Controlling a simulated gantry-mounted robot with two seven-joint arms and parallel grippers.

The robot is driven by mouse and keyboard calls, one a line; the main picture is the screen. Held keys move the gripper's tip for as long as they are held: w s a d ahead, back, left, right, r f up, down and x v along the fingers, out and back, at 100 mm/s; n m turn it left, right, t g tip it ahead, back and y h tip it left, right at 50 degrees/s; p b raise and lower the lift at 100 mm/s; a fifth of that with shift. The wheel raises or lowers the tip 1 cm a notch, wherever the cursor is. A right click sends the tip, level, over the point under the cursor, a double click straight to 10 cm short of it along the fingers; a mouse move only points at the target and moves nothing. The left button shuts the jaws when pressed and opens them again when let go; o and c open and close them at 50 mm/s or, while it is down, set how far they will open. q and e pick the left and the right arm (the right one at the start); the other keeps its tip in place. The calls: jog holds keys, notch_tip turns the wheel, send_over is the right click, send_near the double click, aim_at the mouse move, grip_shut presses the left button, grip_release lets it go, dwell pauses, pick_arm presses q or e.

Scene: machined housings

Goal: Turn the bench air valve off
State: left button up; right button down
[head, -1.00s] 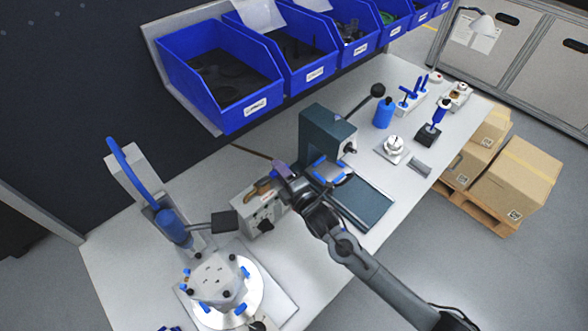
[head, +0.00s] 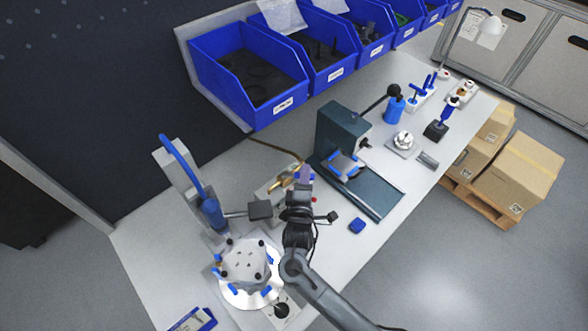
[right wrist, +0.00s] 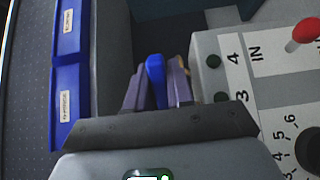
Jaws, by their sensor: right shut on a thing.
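The valve's blue handle (right wrist: 156,80) stands between the two purple fingers in the right wrist view. My right gripper (right wrist: 158,88) is shut on it; it also shows in the head view (head: 305,174), at the back of a light grey control box. Beside the fingers is brass pipework (head: 284,182), which runs back toward the wall. The box's panel (right wrist: 240,72) shows in the right wrist view with "IN", numbers and a red-tipped switch. My right wrist hides much of the box in the head view. My left gripper is not in view.
A dark press (head: 342,135) with a long base stands right of the box. A round fixture (head: 248,268) and a post with a blue lever (head: 180,160) stand to the left. Blue bins (head: 250,75) line the back.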

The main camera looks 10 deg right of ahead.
jog(key=shift+s+m+h, duration=0.15)
jog(key=shift+m+h, duration=0.15)
jog(key=shift+h, duration=0.2)
jog(key=c, duration=1.1)
grip_release()
jog(key=v, duration=1.1)
jog(key=shift+a+r, duration=0.1)
jog(key=shift+r, duration=0.05)
jog(key=shift+o, duration=0.4)
